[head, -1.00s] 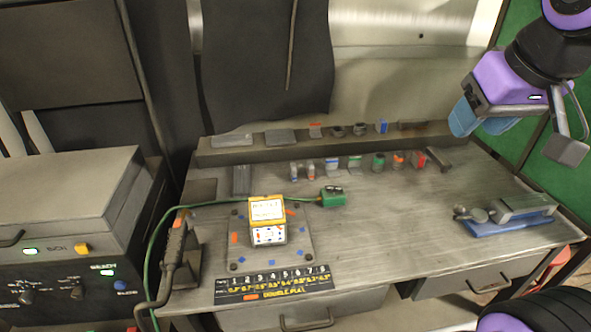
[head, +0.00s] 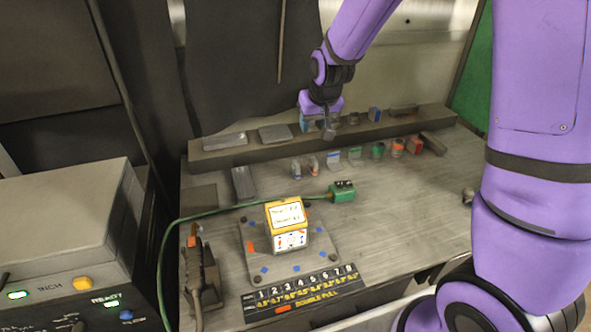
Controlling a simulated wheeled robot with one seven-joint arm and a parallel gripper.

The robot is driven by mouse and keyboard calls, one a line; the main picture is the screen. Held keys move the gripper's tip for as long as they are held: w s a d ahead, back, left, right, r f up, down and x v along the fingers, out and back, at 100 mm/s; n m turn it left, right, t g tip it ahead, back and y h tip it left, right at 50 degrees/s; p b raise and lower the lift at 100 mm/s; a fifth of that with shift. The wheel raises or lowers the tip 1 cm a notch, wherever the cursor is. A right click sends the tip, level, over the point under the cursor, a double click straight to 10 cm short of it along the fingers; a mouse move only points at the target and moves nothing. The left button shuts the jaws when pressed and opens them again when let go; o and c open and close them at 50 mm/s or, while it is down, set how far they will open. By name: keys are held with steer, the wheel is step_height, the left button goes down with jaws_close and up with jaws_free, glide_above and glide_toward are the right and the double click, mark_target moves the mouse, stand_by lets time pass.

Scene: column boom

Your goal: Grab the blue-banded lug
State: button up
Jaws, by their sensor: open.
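A small grey lug with a blue band (head: 333,158) stands in the row of small parts on the bench. Another blue-marked piece (head: 375,114) stands on the raised ledge at the back. Which of them is the blue-banded lug I cannot tell for sure. My gripper (head: 317,127) is open, pointing down over the ledge, left of the blue-marked ledge piece and behind the bench row. One finger is blue, the other grey. It hides part of the ledge, and I cannot tell whether anything is between the fingers.
Green (head: 377,150), orange (head: 397,147) and red (head: 413,145) parts stand close by in the row. A yellow-and-white box (head: 287,226) sits on a plate at the front. A green cable runs to a green connector (head: 342,192). My arm covers the bench's right side.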

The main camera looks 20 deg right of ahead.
glide_toward(296, 162)
step_height(296, 162, down, 2)
steer(key=x, duration=0.5)
steer(key=shift+s+f, duration=0.1)
steer(key=shift+f, duration=0.1)
steer(key=shift+w+x, duration=0.2)
steer(key=shift+x, duration=1.15)
steer(key=shift+w+x, duration=0.2)
steer(key=shift+x, duration=1.15)
steer(key=shift+r, duration=0.2)
jaws_close()
